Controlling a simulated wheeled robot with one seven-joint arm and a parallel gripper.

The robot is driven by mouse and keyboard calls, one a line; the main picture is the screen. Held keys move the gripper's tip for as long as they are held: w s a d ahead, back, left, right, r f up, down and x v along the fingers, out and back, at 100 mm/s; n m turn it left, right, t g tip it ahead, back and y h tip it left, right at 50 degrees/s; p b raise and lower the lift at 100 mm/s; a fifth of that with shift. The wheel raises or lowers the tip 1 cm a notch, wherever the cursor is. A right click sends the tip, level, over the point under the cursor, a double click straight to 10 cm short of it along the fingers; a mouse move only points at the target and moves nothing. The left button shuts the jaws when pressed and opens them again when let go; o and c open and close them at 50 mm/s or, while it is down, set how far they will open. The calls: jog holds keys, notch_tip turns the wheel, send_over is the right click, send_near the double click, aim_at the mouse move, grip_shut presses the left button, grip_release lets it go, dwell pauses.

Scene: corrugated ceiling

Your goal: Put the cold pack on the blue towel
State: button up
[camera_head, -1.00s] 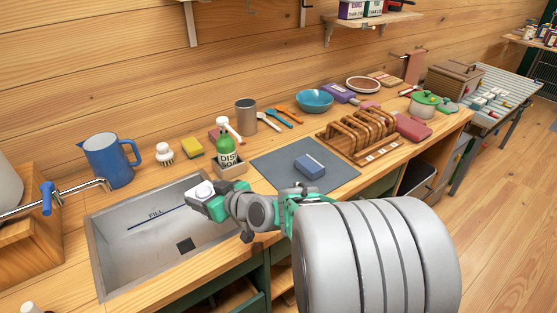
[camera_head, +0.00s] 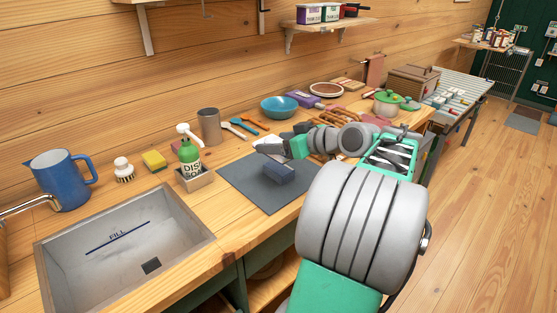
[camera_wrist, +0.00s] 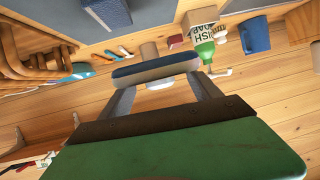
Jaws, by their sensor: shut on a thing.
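The folded blue towel (camera_head: 280,172) lies on the grey mat (camera_head: 247,186) on the counter. It also shows at the top of the wrist view (camera_wrist: 108,13). My gripper (camera_head: 280,149) is above and just behind the towel in the head view. It is shut on the cold pack (camera_wrist: 155,68), a blue and whitish pad held across the fingertips in the wrist view. In the head view the cold pack (camera_head: 268,145) shows only as a small pale shape, partly hidden by my gripper. The pack appears apart from the towel.
A wooden rack (camera_head: 318,140) stands right of the mat, partly hidden by my arm. The sink (camera_head: 120,245) and blue jug (camera_head: 60,180) are at left.

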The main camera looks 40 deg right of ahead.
send_over(278, 166)
notch_tip(278, 166, down, 7)
jog(key=shift+s+a+r, duration=0.1)
jog(key=shift+r, duration=0.1)
jog(key=shift+f, duration=1.8)
jog(key=o, duration=1.7)
jog(key=shift+c, duration=0.2)
jog(key=shift+r+p, duration=0.25)
jog(key=shift+p, duration=0.2)
jog(key=v, duration=1.1)
jog(key=shift+s+d+b, duration=0.2)
jog(key=shift+s+b, duration=0.15)
jog(key=shift+b, duration=0.1)
jog(key=shift+r, duration=0.1)
